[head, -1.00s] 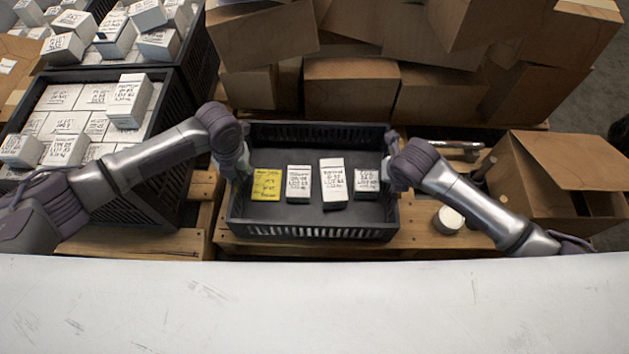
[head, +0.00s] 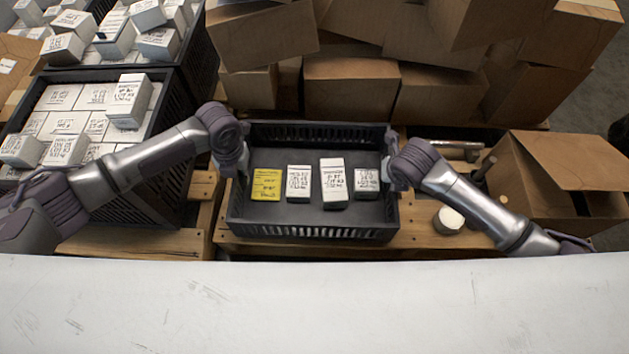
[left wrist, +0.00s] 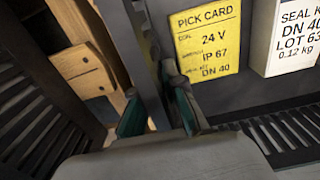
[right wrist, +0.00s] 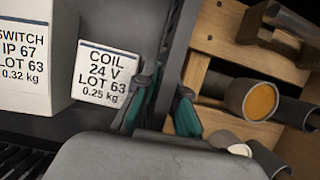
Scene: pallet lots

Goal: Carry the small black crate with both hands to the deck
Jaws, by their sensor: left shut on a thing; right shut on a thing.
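The small black crate (head: 310,232) sits on wooden pallet boards. It holds a yellow pick card (head: 265,184) and three white boxes, one of them the coil box (head: 366,180). My left gripper (head: 238,170) is shut on the crate's left wall; in the left wrist view its green-padded fingers (left wrist: 158,108) straddle that wall beside the card. My right gripper (head: 388,178) is shut on the right wall; in the right wrist view its fingers (right wrist: 164,104) straddle it beside the coil box. A pale scuffed flat surface (head: 310,305), possibly the deck, spans the front.
Large black crates of white boxes (head: 125,178) stand at the left. Brown cartons (head: 350,88) are piled behind, and an open carton (head: 555,185) stands at the right. Metal cylindrical parts (head: 448,220) lie right of the crate. The pale front surface is clear.

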